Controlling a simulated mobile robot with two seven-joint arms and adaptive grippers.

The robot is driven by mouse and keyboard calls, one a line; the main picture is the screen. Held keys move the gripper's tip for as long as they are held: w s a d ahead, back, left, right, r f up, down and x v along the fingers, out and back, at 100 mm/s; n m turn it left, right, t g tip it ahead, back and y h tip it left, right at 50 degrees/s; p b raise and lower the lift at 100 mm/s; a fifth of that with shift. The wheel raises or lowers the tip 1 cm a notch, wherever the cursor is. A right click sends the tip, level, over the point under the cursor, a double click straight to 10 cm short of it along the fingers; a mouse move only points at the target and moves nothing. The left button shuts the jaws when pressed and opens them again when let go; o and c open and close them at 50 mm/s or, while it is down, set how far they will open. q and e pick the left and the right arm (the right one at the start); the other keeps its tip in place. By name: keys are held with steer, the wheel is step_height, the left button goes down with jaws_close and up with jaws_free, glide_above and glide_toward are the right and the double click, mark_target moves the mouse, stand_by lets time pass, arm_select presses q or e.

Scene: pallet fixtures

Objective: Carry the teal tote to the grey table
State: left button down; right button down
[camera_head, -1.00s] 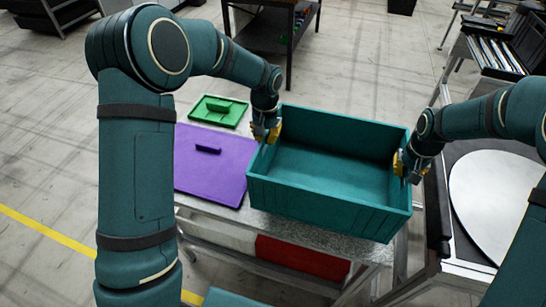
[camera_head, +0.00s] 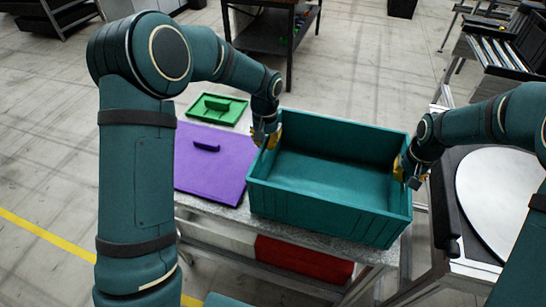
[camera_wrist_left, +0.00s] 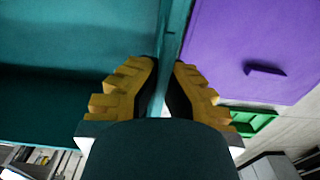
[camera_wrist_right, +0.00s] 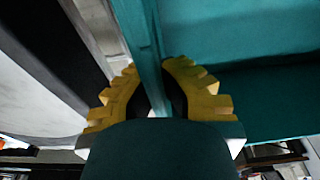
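The open, empty teal tote (camera_head: 330,205) is in the middle of the head view, over a speckled grey-topped table (camera_head: 225,211). I cannot tell whether its base touches the tabletop. My left gripper (camera_head: 266,138) is shut on the tote's left end wall, one yellow finger on each side, as the left wrist view (camera_wrist_left: 165,80) shows. My right gripper (camera_head: 405,170) is shut on the right end wall in the same way, seen in the right wrist view (camera_wrist_right: 150,80). The tote looks roughly level.
A purple panel (camera_head: 215,170) with a small handle and a green tray (camera_head: 217,109) lie left of the tote. Red (camera_head: 303,262) and white boxes sit beneath the tabletop. A white disc (camera_head: 495,195) on a dark-framed stand is at right. A dark table (camera_head: 265,32) stands behind.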

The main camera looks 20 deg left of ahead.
arm_select(q)
steer(key=shift+f, duration=0.25)
arm_select(e)
steer(key=shift+f, duration=0.25)
arm_select(q)
steer(key=c, duration=1.4)
jaws_free()
arm_select(e)
steer(key=c, duration=1.5)
jaws_free()
arm_select(q)
steer(key=shift+o, duration=1.3)
arm_select(e)
steer(key=o, duration=0.4)
steer(key=shift+c, duration=0.2)
arm_select(q)
steer(key=shift+r, duration=0.15)
arm_select(e)
steer(key=shift+r, duration=0.1)
arm_select(q)
step_height(320, 180, up, 12)
arm_select(e)
steer(key=r, duration=0.4)
steer(key=s+r, duration=0.1)
steer(key=r, duration=0.6)
steer(key=shift+s+r, duration=0.35)
steer(key=shift+s, duration=0.05)
